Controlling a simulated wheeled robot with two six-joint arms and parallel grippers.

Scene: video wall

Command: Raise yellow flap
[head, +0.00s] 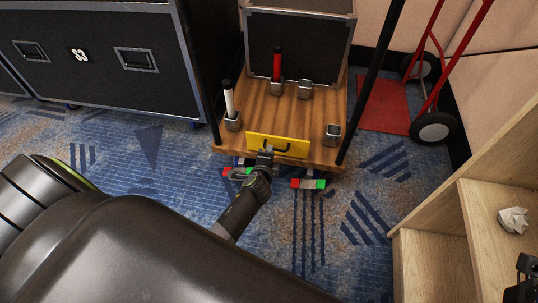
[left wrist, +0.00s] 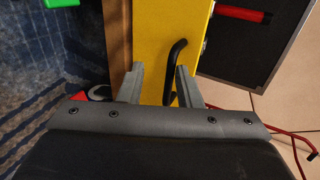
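The yellow flap (head: 296,148) is a flat panel with a black bar handle (head: 283,148) at the front edge of a wooden cart deck (head: 288,118). In the left wrist view, the flap (left wrist: 160,30) runs up the middle, with the handle (left wrist: 177,62) curving down from it. My left gripper (head: 265,153) is at the flap's front, near the handle. In the left wrist view its fingers (left wrist: 160,82) are apart, with the handle's lower end between them, nearer the right finger. Contact cannot be told. A dark part of my right gripper (head: 524,278) shows at the lower right edge.
The deck carries metal sockets, one with a white post (head: 229,99) and one with a red post (head: 277,63), plus a black case (head: 300,45). Red-green blocks (head: 309,184) show below the deck front. A red hand truck (head: 433,127) and wooden shelf (head: 440,245) stand right.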

